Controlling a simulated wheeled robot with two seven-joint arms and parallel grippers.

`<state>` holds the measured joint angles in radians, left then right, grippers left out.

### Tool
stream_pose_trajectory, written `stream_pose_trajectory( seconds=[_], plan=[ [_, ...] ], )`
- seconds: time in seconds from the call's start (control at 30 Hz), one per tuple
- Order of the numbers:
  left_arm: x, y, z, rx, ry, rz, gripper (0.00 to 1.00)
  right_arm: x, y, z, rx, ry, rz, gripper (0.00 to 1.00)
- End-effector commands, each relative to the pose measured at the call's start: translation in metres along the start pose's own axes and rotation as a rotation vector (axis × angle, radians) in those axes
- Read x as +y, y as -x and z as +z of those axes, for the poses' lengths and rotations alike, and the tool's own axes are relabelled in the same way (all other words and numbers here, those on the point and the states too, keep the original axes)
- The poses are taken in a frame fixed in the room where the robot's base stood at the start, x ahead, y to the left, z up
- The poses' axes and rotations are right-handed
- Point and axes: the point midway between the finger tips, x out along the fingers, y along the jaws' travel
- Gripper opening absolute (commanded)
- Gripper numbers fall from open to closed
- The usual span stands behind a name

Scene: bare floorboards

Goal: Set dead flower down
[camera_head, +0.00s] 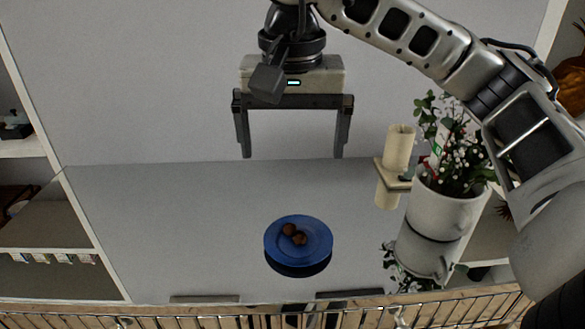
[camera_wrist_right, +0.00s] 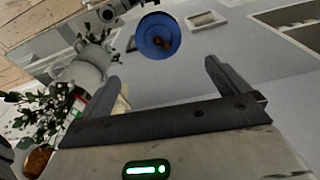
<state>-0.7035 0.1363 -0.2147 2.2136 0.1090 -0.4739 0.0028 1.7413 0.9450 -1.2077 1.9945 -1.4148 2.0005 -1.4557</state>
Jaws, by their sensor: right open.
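My right gripper (camera_head: 292,155) is open and empty above the grey surface. It is beyond the blue plate (camera_head: 272,242) in the head view. Two small brown round lumps (camera_head: 294,233) lie on the plate; I cannot tell whether either is the dead flower. In the right wrist view the plate (camera_wrist_right: 145,30) shows beyond the open fingers (camera_wrist_right: 162,70), apart from them. A white pot (camera_head: 436,213) holds a leafy plant with small white flowers (camera_head: 461,155), to the right. My left gripper is not in view.
A cream cylinder (camera_head: 398,149) stands beside the pot, close to my right arm. A wire rack (camera_head: 240,317) runs along the bottom of the head view. Shelves (camera_head: 40,230) are at the left. The glossy surface left of the plate is clear.

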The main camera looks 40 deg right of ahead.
Motion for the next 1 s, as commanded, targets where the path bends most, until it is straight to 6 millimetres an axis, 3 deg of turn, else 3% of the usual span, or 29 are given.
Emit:
stream_pose_trajectory(
  seconds=[0.1,0.3,1.0],
  plan=[
    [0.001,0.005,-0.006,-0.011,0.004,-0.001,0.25,0.0,0.032,-0.001,0.005,-0.002,-0.003,1.0],
    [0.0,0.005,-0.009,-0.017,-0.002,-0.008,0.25,0.0,0.056,-0.001,0.002,-0.002,-0.001,1.0],
    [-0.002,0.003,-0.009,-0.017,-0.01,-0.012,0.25,0.0,0.06,0.0,0.0,-0.001,0.0,1.0]
  ],
)
